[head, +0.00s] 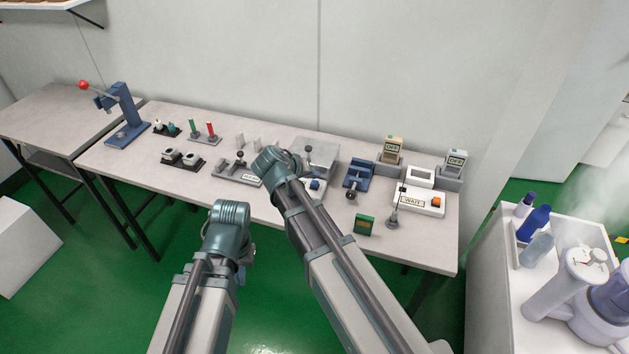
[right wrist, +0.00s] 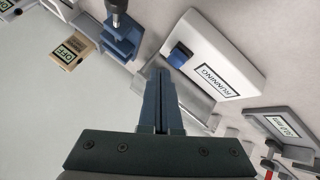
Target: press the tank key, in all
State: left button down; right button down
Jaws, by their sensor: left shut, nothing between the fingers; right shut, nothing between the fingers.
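A white box with a blue key (right wrist: 180,55) and a display reading RUNNING (right wrist: 217,80) lies near my right gripper (right wrist: 158,75) in the right wrist view. The gripper's fingers are shut and empty, with their tips just beside the blue key's side of the box; I cannot tell whether they touch. In the head view this blue key (head: 315,184) shows partly behind my right arm. Another white box with an orange key (head: 436,202) and a display reading WAIT stands to the right. No key is legibly marked tank. My left gripper (head: 243,252) is low, in front of the table, its fingers mostly hidden.
Two testers reading OFF (head: 393,144) (head: 456,160) stand in docks at the back right. The table's front edge is mostly clear.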

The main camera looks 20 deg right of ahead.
aim_at(313, 190)
notch_tip(313, 190, up, 5)
jog(key=p, duration=0.5)
dwell(0.3)
dwell(0.5)
jog(key=s+a+n+g+y+p, duration=0.1)
jog(key=s+a+g+y, duration=0.1)
jog(key=s+a, duration=0.2)
jog(key=s+a+f+n+g+y+p, duration=0.1)
jog(key=s+a, duration=0.3)
jog(key=s, duration=0.7)
jog(key=s+a+n+g+y+p, duration=0.2)
jog(key=s+a+n+y+p, duration=0.1)
jog(key=s, duration=0.5)
jog(key=shift+a+f+g, duration=0.2)
jog(key=shift+a+g, duration=0.2)
jog(key=shift+a, duration=0.35)
